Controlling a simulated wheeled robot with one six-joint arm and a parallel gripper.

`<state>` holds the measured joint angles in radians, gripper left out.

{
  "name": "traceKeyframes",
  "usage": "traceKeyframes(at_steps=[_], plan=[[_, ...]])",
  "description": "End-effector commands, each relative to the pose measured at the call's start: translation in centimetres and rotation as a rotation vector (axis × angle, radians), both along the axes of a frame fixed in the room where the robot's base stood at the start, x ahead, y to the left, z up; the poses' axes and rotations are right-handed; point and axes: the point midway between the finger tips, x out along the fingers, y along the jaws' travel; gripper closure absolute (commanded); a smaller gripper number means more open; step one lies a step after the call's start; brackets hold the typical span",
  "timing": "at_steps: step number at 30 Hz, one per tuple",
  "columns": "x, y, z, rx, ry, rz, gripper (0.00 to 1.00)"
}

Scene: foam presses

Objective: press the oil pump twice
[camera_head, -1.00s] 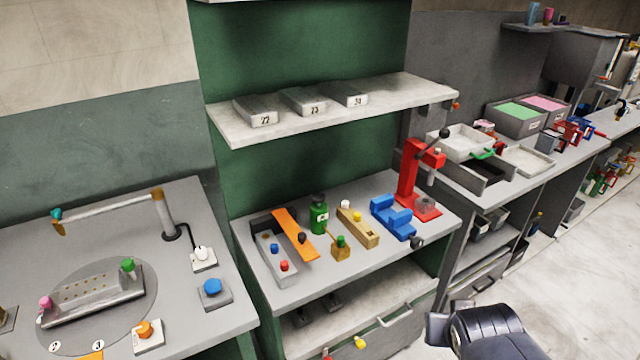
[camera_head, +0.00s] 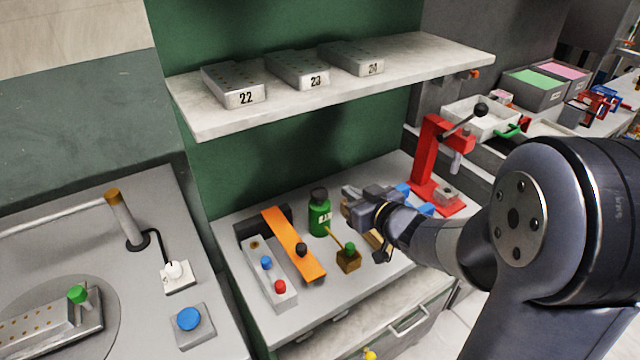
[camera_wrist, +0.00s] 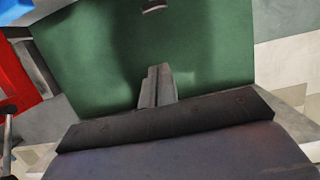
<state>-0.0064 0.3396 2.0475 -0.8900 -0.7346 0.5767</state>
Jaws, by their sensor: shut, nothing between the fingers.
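A green bottle (camera_head: 320,217) with a dark top (camera_head: 319,194) and a small white label stands upright on the grey bench. It looks like the oil pump, but its label is too small to read. My gripper (camera_head: 346,200) is shut and empty, just right of the bottle's top in the head view. I cannot tell the exact gap, but no contact shows. In the wrist view, the closed fingers (camera_wrist: 158,84) point toward the green back panel (camera_wrist: 215,50). The bottle is not clearly recognisable there.
Left of the bottle are an orange bar (camera_head: 292,243) and a grey button box (camera_head: 268,270). A brass block (camera_head: 348,259) with a green knob stands in front. A red press (camera_head: 428,160) stands right, with a blue vise partly hidden by my arm. A shelf (camera_head: 330,85) hangs above.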

Motion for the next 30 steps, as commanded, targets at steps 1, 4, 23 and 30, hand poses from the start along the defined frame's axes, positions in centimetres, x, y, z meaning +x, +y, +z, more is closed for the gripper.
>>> traceKeyframes(at_steps=[1, 4, 23, 30], plan=[[0.0, 0.2, -0.2, 0.005, -0.001, 0.01, 1.0], [0.0, 0.4, -0.1, 0.011, -0.006, 0.021, 1.0], [3.0, 2.4, -1.0, 0.011, -0.003, 0.021, 1.0], [6.4, 4.8, -2.0, 0.01, -0.003, 0.021, 1.0]])
